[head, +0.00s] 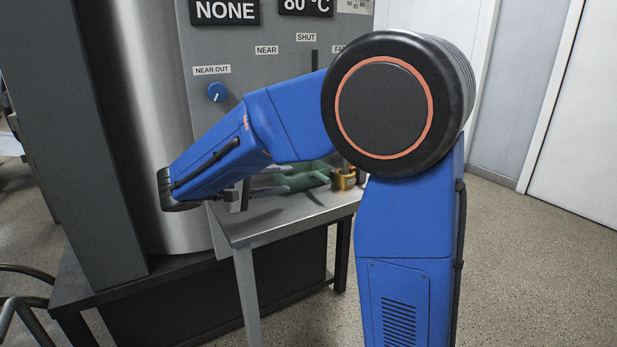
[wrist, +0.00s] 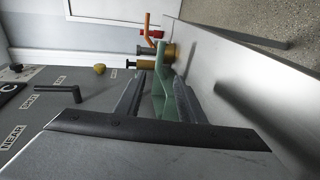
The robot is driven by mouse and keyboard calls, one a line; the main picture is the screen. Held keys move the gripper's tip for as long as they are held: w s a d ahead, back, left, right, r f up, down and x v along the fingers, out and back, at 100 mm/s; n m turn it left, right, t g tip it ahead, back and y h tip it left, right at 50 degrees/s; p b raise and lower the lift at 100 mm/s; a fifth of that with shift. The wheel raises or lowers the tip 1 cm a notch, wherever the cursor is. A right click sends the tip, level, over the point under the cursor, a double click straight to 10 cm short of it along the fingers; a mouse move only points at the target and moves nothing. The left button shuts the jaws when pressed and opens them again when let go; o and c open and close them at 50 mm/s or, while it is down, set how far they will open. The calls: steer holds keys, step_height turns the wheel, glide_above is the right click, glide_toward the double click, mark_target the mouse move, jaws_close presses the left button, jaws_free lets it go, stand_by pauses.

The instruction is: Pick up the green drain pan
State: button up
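The green drain pan (head: 308,179) lies on the metal side table, partly hidden behind my forearm in the head view. In the wrist view the green drain pan (wrist: 179,101) shows between and beyond the two grey fingers. My gripper (head: 283,179) is low over the table, pointing right toward the pan. In the wrist view my gripper (wrist: 160,76) is open, with one finger on each side of part of the green shape. I cannot tell whether either finger touches it.
The metal table (head: 265,224) has a bare near corner. A brass-yellow item (head: 346,179) sits just right of the pan; a red-orange item (wrist: 153,33) shows beyond it in the wrist view. The grey machine panel (head: 215,120) with a blue knob (head: 217,92) stands behind.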

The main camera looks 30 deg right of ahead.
mark_target(316, 175)
steer(key=shift+w+d, duration=0.15)
steer(key=shift+w, duration=0.05)
steer(key=x, duration=1.1)
steer(key=shift+d, duration=0.25)
steer(key=x, duration=0.4)
steer(key=shift+s, duration=0.4)
steer(key=shift+w+d+f, duration=0.15)
steer(key=shift+d, duration=0.55)
jaws_close()
